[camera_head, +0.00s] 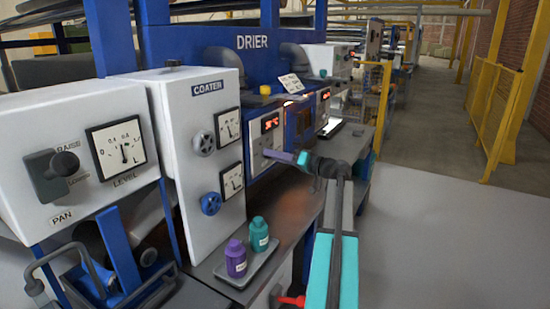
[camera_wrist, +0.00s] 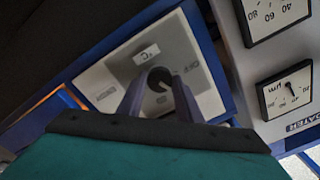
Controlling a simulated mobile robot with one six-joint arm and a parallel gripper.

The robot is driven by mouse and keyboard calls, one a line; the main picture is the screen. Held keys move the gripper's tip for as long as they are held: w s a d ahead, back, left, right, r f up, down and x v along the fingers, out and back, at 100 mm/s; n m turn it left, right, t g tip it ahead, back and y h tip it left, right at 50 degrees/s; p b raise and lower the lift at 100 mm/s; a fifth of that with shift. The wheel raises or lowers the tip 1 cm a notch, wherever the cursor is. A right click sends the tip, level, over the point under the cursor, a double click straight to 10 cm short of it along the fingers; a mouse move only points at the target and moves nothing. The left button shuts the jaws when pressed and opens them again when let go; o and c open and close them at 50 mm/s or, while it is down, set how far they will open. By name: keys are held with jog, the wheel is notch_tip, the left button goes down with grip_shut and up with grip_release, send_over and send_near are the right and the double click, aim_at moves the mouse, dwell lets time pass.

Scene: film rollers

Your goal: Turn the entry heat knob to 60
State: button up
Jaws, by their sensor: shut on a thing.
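The entry heat knob (camera_wrist: 159,80) is a small dark round knob on a pale grey plate (camera_wrist: 203,92) marked °C in the wrist view. My gripper (camera_wrist: 160,84) has its two purple-grey fingers shut on the knob, one on each side. The knob's pointer and the scale marks are too small and blurred to read. In the head view my gripper (camera_head: 270,154) reaches left to the control panel under a red lit display (camera_head: 270,122), and it hides the knob there. The display's digits are not clearly readable.
The coater cabinet (camera_head: 178,120), with gauges, a grey knob (camera_head: 203,143) and a blue knob (camera_head: 211,203), stands left of my gripper. A tray (camera_head: 258,268) holds a purple bottle (camera_head: 236,262) and a teal bottle (camera_head: 259,236). The floor on the right is clear.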

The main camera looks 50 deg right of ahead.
dwell(0.3)
jog(key=o, duration=1)
jog(key=shift+o, duration=0.2)
jog(key=shift+s, duration=0.15)
jog(key=b+v, duration=0.2)
jog(key=v, duration=1.1)
jog(key=shift+s, duration=0.3)
